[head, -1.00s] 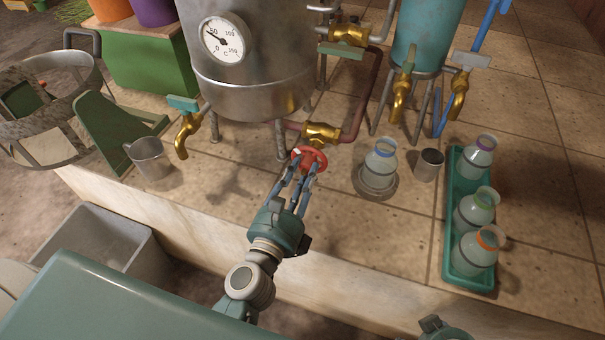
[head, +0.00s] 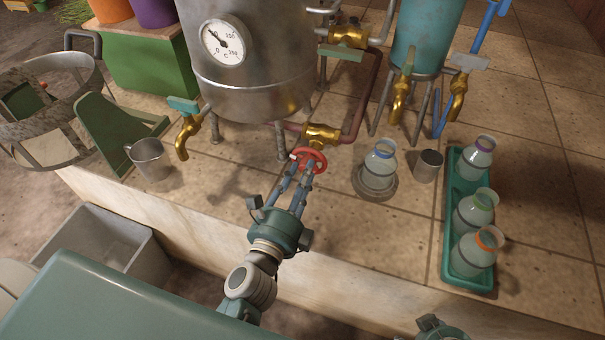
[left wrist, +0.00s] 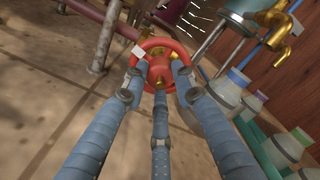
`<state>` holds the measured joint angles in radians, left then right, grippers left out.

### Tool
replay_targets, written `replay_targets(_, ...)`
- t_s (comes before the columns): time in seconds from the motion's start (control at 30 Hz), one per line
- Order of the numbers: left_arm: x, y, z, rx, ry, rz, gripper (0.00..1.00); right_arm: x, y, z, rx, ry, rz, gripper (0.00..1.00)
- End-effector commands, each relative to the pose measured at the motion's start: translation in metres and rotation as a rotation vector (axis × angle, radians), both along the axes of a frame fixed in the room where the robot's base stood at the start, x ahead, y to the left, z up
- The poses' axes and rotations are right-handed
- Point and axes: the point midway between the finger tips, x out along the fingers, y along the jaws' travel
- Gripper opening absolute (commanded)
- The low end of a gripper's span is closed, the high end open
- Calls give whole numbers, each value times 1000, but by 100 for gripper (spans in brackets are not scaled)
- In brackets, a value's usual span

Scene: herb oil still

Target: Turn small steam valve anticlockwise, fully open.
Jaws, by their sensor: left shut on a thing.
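The small steam valve is a red handwheel (head: 309,159) on a brass body (head: 321,134), on the pipe low beside the steel still. My left gripper (head: 303,168) is shut on the wheel, its blue fingers reaching its rim from the front. In the left wrist view, the red wheel (left wrist: 160,62) sits among three fingers, with a white mark on its upper left rim. Part of the wheel is hidden by the fingers. A teal and grey part of my right arm (head: 440,328) shows at the bottom edge; its fingers are not visible.
Right of the wheel stand a glass bottle (head: 381,157) on a round base and a metal cup (head: 428,166). A green tray (head: 455,262) holds three bottles. A brass tap (head: 187,136) and a metal jug (head: 150,158) are at left. The tiled front stretch is clear.

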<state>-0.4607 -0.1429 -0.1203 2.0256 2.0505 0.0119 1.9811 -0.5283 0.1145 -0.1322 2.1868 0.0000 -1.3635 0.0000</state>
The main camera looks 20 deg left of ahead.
Motion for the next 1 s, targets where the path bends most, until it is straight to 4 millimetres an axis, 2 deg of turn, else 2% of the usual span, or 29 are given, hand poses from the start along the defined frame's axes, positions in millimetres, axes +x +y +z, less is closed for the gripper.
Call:
replay_targets(0.37, 1, 1, 3, -3, -6, 2, 1, -2, 0, -2, 0, 5, 0, 60)
replay_targets(0.4, 1, 1, 3, -3, -6, 2, 33, -2, 0, -2, 1, 7, 0, 60)
replay_targets(0.47, 1, 1, 3, -2, -6, 2, 45, -4, 0, -2, 0, 9, 0, 60)
replay_targets(0.77, 0, 1, 2, -2, -3, 1, 46, -8, 2, -4, 3, 16, 1, 60)
replay_targets(1.0, 1, 0, 23, 6, -8, -4, 46, -6, 1, -3, 2, 12, 1, 60)
